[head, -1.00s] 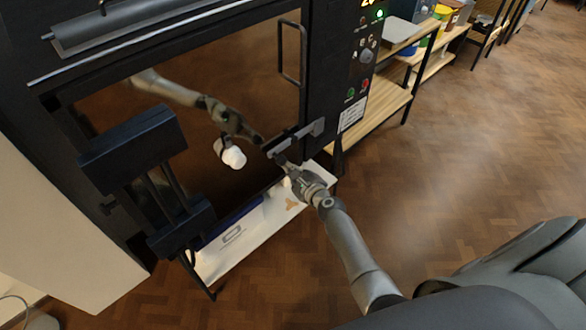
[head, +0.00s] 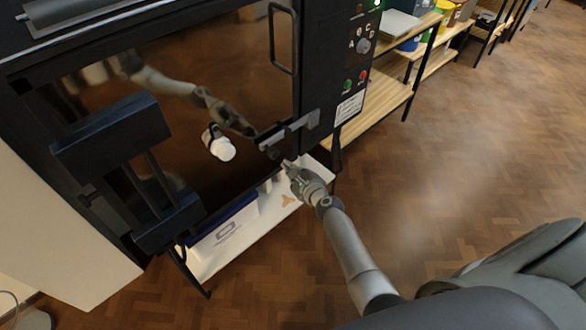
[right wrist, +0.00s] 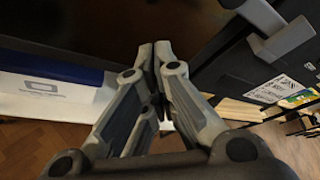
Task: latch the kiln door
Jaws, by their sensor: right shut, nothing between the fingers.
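The kiln door (head: 170,90) is a dark glossy panel that mirrors my arm. It looks flush with the black kiln body (head: 325,70). The latch, a grey bar (head: 291,130) with a dark knob at its left end, lies across the door's lower right edge; I cannot tell whether it is engaged. It also shows as a light grey bar in the right wrist view (right wrist: 285,40). My right gripper (head: 288,163) is shut and empty, just below the latch knob and apart from it. Its closed fingertips (right wrist: 154,52) show in the wrist view. My left gripper is not seen directly.
A loop handle (head: 283,38) stands out from the door above the latch. The control panel (head: 362,45) is to the right. A white shelf (head: 250,232) with a blue-lidded white box (head: 222,232) is below. Wooden shelving (head: 385,105) stands at right; open floor lies in front.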

